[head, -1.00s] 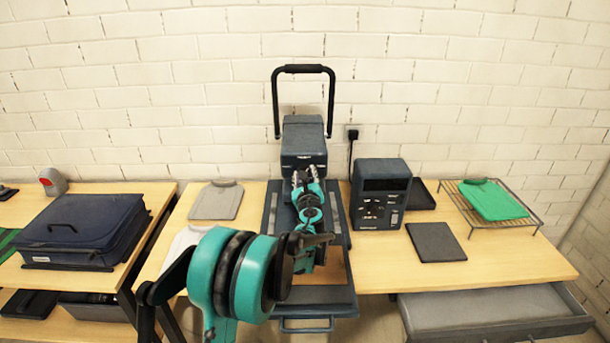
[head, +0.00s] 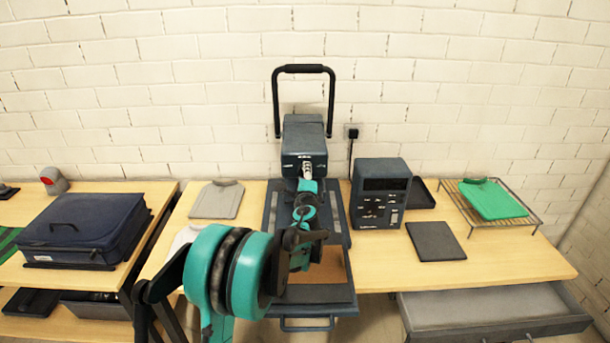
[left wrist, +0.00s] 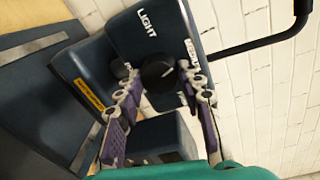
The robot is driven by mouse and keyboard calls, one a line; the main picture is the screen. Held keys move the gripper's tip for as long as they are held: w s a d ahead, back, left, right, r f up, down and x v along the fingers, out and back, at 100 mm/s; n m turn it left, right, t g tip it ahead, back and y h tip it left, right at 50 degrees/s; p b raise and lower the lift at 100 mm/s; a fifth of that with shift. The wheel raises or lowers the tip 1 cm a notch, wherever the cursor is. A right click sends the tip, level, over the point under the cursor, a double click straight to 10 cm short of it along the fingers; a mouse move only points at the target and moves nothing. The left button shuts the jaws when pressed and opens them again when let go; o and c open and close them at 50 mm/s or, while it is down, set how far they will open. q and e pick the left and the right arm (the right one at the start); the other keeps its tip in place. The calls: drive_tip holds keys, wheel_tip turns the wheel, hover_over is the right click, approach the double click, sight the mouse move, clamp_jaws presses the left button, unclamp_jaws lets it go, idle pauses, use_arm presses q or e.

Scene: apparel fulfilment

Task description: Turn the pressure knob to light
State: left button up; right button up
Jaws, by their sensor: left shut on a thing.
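The heat press (head: 304,140) stands on the middle table with its dark head raised and a black bar handle above. In the left wrist view, a round black pressure knob (left wrist: 158,73) is on the press face. A white LIGHT label (left wrist: 147,24) is beside it; a second label (left wrist: 191,52) is partly covered by a finger. My left gripper (head: 307,170) is at the front of the press head. In the left wrist view, its fingers (left wrist: 160,85) are shut on the knob, one on each side. In the head view the gripper hides the knob. My right gripper is out of view.
A control box (head: 381,194) and a dark flat pad (head: 436,241) are right of the press. A green garment (head: 492,199) lies on a wire rack. A grey shirt (head: 217,199) lies left of the press. An open drawer (head: 495,311) juts out at lower right.

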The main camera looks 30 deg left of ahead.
use_arm(q)
drive_tip(key=shift+n, duration=4.6)
drive_tip(key=o, duration=1.2)
drive_tip(key=shift+c, duration=0.2)
drive_tip(key=v, duration=1.2)
drive_tip(key=shift+s+a, duration=0.15)
drive_tip(key=shift+a, duration=0.1)
drive_tip(key=shift+f, duration=0.1)
